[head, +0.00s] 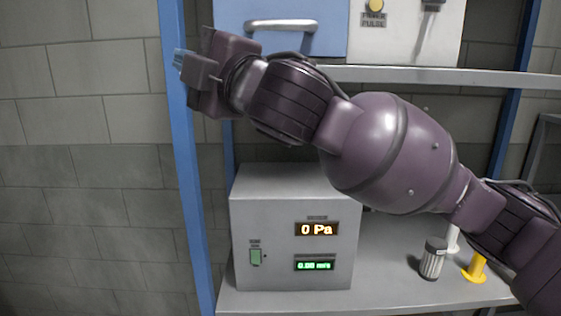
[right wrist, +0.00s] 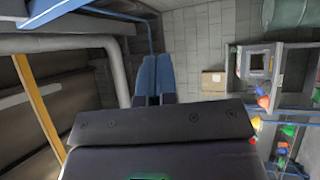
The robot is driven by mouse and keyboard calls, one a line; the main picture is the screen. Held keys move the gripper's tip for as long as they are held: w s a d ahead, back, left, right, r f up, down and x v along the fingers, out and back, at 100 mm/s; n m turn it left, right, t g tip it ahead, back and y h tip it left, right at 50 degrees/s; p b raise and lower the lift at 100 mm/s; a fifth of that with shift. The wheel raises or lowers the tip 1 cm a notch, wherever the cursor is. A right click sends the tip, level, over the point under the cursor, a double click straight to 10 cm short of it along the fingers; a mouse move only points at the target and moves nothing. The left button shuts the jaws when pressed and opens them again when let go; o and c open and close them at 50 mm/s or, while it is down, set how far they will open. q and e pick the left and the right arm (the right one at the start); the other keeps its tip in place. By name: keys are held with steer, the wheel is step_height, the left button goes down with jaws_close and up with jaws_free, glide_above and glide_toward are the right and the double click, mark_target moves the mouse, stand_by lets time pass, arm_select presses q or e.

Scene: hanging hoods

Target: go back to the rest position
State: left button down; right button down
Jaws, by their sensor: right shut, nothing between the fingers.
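My right arm crosses the head view from the lower right to the upper left. My right gripper (head: 183,62) is at its far end, in front of the blue upright post, pointing left. In the right wrist view its two blue fingers (right wrist: 153,80) lie together, with nothing between them. My left gripper is not in view.
A grey box (head: 275,275) with "0 Pa" and green displays stands on the grey shelf (head: 385,295), below my arm. A striped canister (head: 433,260) and a yellow piece (head: 475,267) stand to its right. A blue-fronted unit (head: 290,42) is above. The brick wall at left is clear.

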steer(key=w+d+f+m+t+h, duration=0.2)
steer(key=w+d+f+m, duration=0.3)
steer(key=f, duration=0.4)
steer(key=w+d+f+m+t+h, duration=0.1)
steer(key=w+d+f+m+t, duration=0.2)
steer(key=d+f+m, duration=0.5)
steer(key=d+f+m+h, duration=0.35)
steer(key=d+f, duration=0.25)
steer(key=f, duration=0.4)
steer(key=d+f+m+h, duration=0.35)
steer(key=d+f, duration=0.25)
steer(key=f, duration=0.4)
steer(key=s+d+f+m+g+h, duration=0.1)
steer(key=s+d+f+h, duration=0.1)
steer(key=s+d+f, duration=0.3)
steer(key=s+d+f+m+h, duration=0.1)
steer(key=s+d+f+m, duration=0.1)
steer(key=f, duration=0.5)
steer(key=s+d+f+m+g+h, duration=0.1)
steer(key=s+d+f+h, duration=0.1)
steer(key=s+d+f, duration=0.3)
steer(key=s+d+f+m+g+h, duration=0.2)
steer(key=s+f+g, duration=0.1)
steer(key=s+f, duration=1)
steer(key=shift+s+d+g, duration=0.2)
steer(key=shift+s+g, duration=0.1)
steer(key=shift+s, duration=0.5)
